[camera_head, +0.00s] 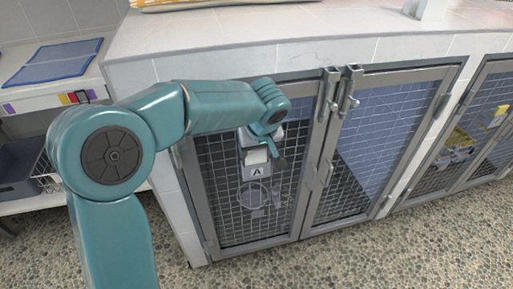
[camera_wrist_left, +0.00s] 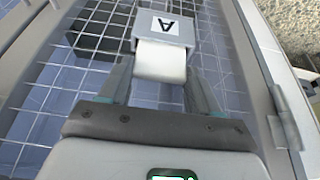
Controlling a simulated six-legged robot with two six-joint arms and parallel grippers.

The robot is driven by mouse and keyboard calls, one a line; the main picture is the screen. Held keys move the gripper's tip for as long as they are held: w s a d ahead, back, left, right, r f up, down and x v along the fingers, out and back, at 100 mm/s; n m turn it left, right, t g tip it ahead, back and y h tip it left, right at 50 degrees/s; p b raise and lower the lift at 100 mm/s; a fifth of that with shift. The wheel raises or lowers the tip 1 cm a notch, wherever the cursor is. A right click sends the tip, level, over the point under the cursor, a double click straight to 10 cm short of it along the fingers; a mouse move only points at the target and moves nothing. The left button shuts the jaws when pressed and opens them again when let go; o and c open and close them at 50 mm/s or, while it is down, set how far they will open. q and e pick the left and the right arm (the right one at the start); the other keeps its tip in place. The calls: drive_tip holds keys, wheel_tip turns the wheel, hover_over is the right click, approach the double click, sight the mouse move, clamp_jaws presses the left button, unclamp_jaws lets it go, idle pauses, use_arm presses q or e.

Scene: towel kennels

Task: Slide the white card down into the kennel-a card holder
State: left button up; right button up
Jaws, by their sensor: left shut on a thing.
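The white card (camera_head: 256,157) is between the fingers of my left gripper (camera_head: 262,151), in front of the mesh door of the left kennel. In the left wrist view the card (camera_wrist_left: 160,62) sits between the two fingers of the gripper (camera_wrist_left: 158,78), which is shut on it. The grey card holder, labelled A (camera_head: 256,172), is directly below the card on the door. In the left wrist view the card's far edge meets the holder (camera_wrist_left: 166,30); how deep it sits inside is hidden. My right gripper is not in view.
Latches (camera_head: 345,90) stand at the door's upper right. A second kennel door (camera_head: 375,130) is to the right. A white counter (camera_head: 230,35) is above.

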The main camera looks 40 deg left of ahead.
use_arm(q)
drive_tip(key=o, duration=1.4)
drive_tip(key=shift+c, duration=0.2)
drive_tip(key=shift+r, duration=0.1)
drive_tip(key=p+v, duration=0.4)
drive_tip(key=v, duration=1.2)
drive_tip(key=shift+p, duration=0.35)
drive_tip(key=shift+s+d, duration=0.1)
